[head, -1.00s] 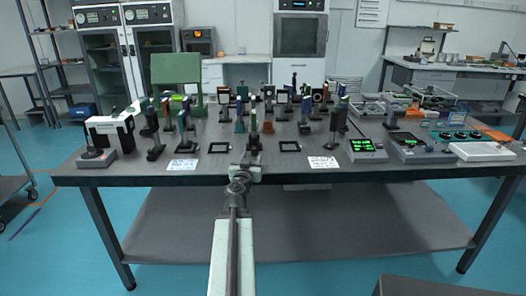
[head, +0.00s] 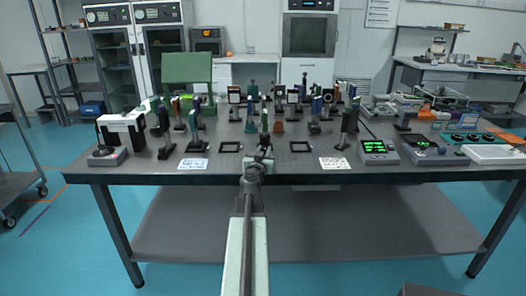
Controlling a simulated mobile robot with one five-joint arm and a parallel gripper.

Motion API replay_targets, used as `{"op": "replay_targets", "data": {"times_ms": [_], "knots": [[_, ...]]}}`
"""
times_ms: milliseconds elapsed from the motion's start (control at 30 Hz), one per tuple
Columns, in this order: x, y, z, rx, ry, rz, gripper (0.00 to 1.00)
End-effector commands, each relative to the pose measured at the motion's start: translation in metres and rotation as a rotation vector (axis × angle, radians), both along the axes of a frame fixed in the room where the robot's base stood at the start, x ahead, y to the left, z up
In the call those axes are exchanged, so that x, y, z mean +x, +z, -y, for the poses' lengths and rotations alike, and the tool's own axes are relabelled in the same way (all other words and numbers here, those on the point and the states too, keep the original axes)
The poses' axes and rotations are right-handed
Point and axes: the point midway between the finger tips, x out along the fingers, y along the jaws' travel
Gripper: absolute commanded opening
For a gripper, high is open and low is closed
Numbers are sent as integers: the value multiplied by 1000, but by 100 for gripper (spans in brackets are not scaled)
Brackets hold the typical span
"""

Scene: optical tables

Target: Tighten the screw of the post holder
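My gripper (head: 262,154) is at the end of my outstretched arm, over the front edge of the table, between two black square frames. It is small and dark, and I cannot tell whether it is open or shut. Just beyond it a slim post-mounted part (head: 264,121) stands upright, apart from or behind the gripper; I cannot tell which. Several post-mounted optics stand across the table (head: 290,168), and a darker one (head: 347,124) stands to the right. Which of these is the task's post holder, and its screw, are too small to make out.
Black square frames (head: 230,147) and (head: 301,147) lie left and right of my gripper. White labels (head: 193,164) and (head: 334,163) lie near the front edge. A green-lit display box (head: 378,151) sits at right, a green panel (head: 187,68) at back left.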

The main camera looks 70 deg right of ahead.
Motion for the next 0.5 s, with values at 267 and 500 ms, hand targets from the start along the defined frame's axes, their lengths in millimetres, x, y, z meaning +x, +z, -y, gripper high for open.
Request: {"op": "replay_targets", "data": {"times_ms": [267, 500], "knots": [[2, 1, 0, -3, 50, 1, 0], [-4, 0, 3, 2, 277, 1, 0]]}}
